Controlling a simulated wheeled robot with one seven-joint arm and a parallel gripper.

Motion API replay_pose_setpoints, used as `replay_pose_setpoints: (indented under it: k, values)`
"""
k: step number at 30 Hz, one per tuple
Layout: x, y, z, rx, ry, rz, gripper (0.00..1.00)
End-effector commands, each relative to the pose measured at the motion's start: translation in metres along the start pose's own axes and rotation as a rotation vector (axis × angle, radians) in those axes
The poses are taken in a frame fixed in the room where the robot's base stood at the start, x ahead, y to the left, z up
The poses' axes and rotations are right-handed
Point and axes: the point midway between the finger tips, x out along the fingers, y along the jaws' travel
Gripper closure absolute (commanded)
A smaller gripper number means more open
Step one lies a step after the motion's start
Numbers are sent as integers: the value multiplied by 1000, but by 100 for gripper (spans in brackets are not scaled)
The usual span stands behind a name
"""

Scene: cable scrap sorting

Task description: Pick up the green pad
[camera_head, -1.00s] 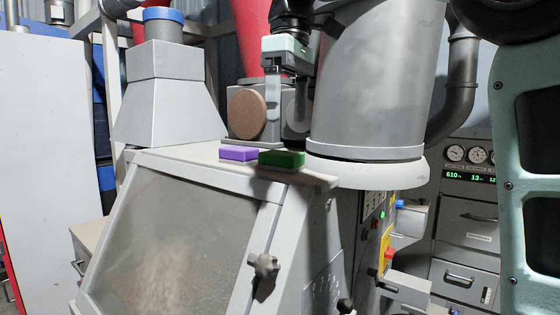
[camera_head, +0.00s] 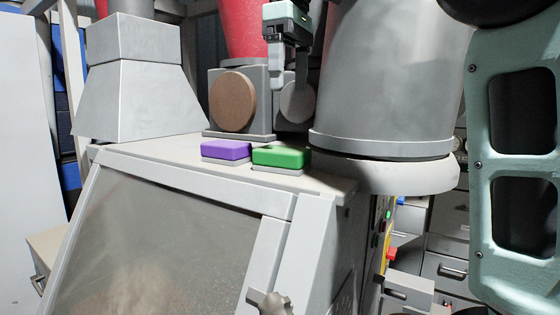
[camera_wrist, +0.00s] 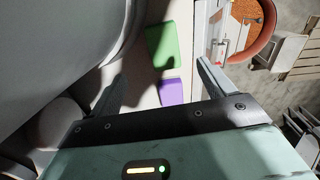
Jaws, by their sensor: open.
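The green pad (camera_head: 282,156) is a flat block on a thin grey base, on top of the grey machine housing (camera_head: 150,158) near its right end. A purple pad (camera_head: 227,150) sits just left of it. My gripper (camera_head: 290,78) hangs above and behind the pads, open, with nothing between its fingers. In the wrist view the green pad (camera_wrist: 162,46) lies ahead of the fingertips, and the purple pad (camera_wrist: 171,92) lies between the fingers in the picture, below them. The gripper touches neither pad.
A large grey cylinder (camera_head: 390,80) stands close to the right of the green pad. A grey hopper (camera_head: 140,95) stands on the left, and a block with round discs (camera_head: 233,103) is behind the pads. The housing top in front of the pads is a narrow clear strip.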

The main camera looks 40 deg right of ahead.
Motion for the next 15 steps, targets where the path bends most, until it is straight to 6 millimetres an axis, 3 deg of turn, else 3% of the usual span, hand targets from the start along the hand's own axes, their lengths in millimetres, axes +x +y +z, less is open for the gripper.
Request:
replay_pose_setpoints:
  k: [9,15]
  values:
    - [59,-1,1,-1,-2,-3,18]
    - [81,0,0,0,0,0,18]
